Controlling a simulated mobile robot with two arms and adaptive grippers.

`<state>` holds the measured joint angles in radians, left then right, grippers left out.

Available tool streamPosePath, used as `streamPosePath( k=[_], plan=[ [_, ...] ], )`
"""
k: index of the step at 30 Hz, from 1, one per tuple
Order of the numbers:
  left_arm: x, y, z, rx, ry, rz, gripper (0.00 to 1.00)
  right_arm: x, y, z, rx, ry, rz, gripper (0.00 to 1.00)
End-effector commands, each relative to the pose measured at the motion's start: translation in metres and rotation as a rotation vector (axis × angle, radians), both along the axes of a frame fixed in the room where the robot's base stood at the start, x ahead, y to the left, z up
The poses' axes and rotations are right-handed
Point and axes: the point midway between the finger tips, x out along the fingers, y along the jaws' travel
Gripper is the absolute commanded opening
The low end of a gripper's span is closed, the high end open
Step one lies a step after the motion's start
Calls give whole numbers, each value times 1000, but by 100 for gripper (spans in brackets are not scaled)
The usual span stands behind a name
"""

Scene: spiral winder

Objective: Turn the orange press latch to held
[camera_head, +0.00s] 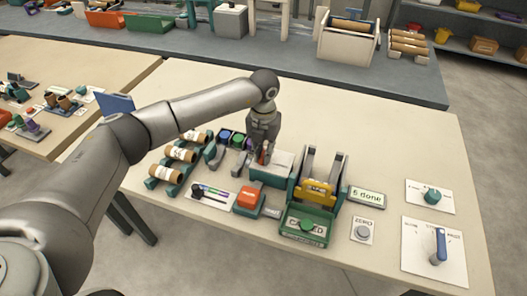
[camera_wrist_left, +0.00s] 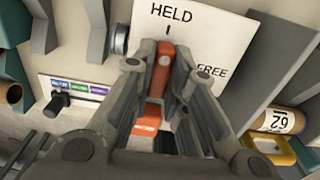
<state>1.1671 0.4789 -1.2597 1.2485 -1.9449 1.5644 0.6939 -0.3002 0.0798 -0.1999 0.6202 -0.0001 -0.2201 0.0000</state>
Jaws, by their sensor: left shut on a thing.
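The orange press latch (camera_wrist_left: 160,82) is a narrow upright bar in the left wrist view, with its end towards the HELD mark on a white plate (camera_wrist_left: 205,25). The plate also reads FREE at its right. My left gripper (camera_head: 263,150) is shut on the latch, with a finger on each side of it; the fingers hide part of it. In the head view only a small piece of the latch (camera_head: 266,158) shows below the gripper. My right gripper is not in view.
A green press with a yellow block (camera_head: 316,192) stands right of the gripper. An orange block (camera_head: 248,197) sits in front. Cardboard rolls (camera_head: 180,154) lie on a rack at the left. A blue-handled lever (camera_head: 440,244) and a teal knob (camera_head: 432,196) are at the right. The table's back is clear.

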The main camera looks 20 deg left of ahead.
Motion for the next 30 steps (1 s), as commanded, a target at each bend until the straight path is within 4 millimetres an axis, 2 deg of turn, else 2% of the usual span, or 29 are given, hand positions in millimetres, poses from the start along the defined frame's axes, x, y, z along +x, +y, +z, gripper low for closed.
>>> streamPosePath(
  k=[6, 7, 11, 19, 23, 26, 30],
  plan=[
    [1, 1, 1, -1, -2, 8, 0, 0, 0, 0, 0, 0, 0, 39],
    [1, 1, 1, -1, -2, 8, 18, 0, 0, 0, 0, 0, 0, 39],
    [1, 1, 1, -1, -2, 6, 35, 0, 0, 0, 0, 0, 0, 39],
    [0, 0, 0, 0, -1, 3, 36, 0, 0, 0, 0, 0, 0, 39],
    [1, 0, 7, -1, -2, 2, 36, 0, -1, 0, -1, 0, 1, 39],
    [1, 0, 20, -1, -3, 2, 36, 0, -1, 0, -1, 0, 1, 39],
    [2, 0, 50, -1, -5, 2, 36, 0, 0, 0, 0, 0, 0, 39]
  ],
)
